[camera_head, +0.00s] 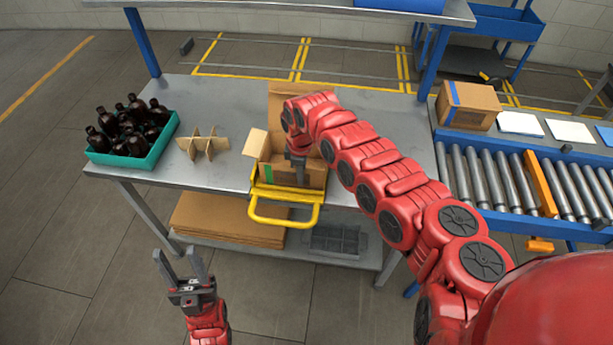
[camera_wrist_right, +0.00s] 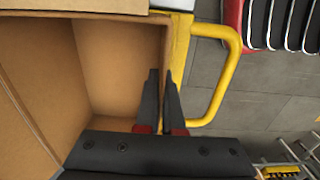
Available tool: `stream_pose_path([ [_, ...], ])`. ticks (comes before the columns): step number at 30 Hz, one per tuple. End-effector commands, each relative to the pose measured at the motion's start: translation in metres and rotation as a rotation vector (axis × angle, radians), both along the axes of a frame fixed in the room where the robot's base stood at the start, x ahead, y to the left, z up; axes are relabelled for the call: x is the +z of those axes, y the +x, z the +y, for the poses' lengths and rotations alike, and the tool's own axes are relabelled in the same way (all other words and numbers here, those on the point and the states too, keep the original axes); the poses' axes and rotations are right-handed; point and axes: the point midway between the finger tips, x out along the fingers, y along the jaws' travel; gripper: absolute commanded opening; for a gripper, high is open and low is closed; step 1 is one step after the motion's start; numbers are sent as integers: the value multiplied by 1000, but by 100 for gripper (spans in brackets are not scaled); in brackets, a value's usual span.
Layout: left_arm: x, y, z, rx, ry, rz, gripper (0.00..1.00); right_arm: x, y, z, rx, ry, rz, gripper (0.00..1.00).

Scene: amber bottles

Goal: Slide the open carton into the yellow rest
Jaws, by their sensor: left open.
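The open carton (camera_head: 263,150) stands on the grey table with its flaps up, and its inside looks empty in the right wrist view (camera_wrist_right: 112,65). The yellow rest (camera_head: 262,191) is at the table's front edge, right against the carton's near side, with a looped handle hanging forward. My right gripper (camera_head: 298,178) reaches down at the carton's near wall. In the right wrist view its fingers (camera_wrist_right: 162,88) pinch that wall, one inside and one outside by the yellow bar. Whether the carton is fully seated is partly hidden. My left gripper (camera_head: 180,265) is open and empty, in front of the table.
A teal crate (camera_head: 160,150) of amber bottles stands at the table's left, with a cardboard divider (camera_head: 203,145) beside it. A roller conveyor (camera_head: 500,180) with a closed box (camera_head: 470,106) is at right. Flat cardboard (camera_head: 225,222) lies on the lower shelf.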

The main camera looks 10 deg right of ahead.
Motion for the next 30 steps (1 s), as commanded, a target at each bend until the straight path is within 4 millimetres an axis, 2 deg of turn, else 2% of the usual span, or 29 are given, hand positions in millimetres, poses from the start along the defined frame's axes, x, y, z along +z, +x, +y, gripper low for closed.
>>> stream_pose_path([
  [17, -4, 0, 0, 0, 0, 0, 50, 0, 0, 8, -4, 0, 1, 0],
  [18, -4, 0, 0, 0, 0, 0, 50, 0, 0, 8, -4, 0, 1, 10],
  [23, -4, 0, 0, 0, 0, 0, 50, 0, 0, 8, -4, 0, 1, 39],
  [30, -4, 0, 0, 0, 0, 0, 50, 0, 0, 8, -4, 0, 1, 40],
])
